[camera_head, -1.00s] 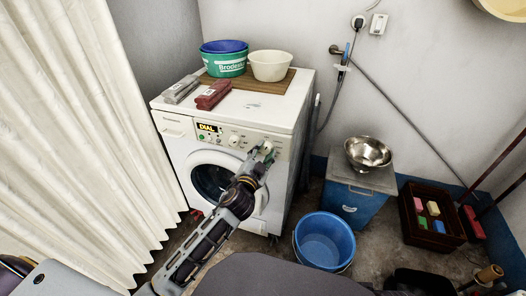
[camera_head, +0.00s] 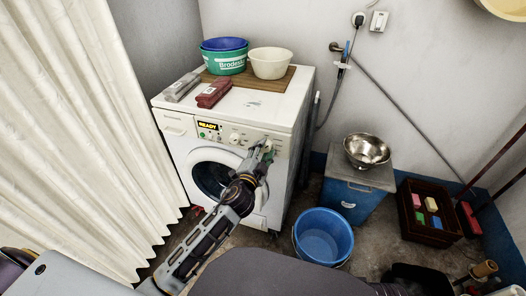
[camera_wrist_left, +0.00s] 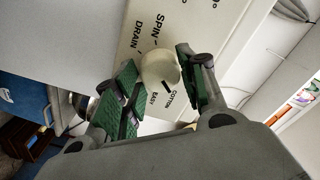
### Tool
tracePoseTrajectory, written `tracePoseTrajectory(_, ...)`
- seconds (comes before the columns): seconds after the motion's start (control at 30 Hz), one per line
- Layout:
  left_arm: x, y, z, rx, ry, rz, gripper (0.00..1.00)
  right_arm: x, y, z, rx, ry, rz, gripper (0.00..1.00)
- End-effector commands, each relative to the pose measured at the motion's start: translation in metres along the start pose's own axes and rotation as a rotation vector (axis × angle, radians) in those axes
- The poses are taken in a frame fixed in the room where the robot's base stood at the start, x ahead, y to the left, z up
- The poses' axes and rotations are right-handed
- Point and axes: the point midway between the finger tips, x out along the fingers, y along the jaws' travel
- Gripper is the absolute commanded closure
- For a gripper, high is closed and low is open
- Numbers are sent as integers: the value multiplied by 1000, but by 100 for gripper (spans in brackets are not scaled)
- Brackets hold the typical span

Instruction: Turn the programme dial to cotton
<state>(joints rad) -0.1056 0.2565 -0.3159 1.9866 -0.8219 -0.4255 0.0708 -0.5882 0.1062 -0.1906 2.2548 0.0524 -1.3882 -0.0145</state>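The programme dial (camera_wrist_left: 160,68) is a round cream knob on the washing machine's panel. In the left wrist view its dark mark points at the word COTTON; EASY, DRAIN and SPIN are printed around it. My left gripper (camera_head: 266,149) is at the right part of the panel in the head view and mostly hides the dial there. In the wrist view its green-padded fingers stand apart on either side of the dial, with a small gap visible on the left. The display (camera_head: 208,126) on the washing machine (camera_head: 240,108) reads READY. My right gripper is not in view.
A blue bucket (camera_head: 323,238) stands on the floor at right. A blue cabinet (camera_head: 347,198) bears a steel bowl (camera_head: 367,150). A curtain (camera_head: 75,140) hangs at left.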

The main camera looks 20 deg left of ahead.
Motion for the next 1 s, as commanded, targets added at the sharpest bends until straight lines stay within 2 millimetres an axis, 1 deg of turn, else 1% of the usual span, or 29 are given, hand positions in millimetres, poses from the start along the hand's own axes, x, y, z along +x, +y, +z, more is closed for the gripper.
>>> tracePoseTrajectory(0.03,0,0,0,0,0,1,50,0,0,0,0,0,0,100)
tracePoseTrajectory(0.1,0,0,0,-1,0,1,41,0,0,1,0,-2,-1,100)
tracePoseTrajectory(0.13,0,0,0,-1,0,0,39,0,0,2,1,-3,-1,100)
tracePoseTrajectory(0.43,0,0,0,-1,0,0,39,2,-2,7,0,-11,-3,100)
tracePoseTrajectory(0.63,-3,0,0,-1,0,0,39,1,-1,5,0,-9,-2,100)
tracePoseTrajectory(0.87,-16,1,0,-1,-1,1,39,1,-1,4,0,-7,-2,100)
tracePoseTrajectory(1.0,-27,1,0,-1,-1,1,39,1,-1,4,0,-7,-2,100)
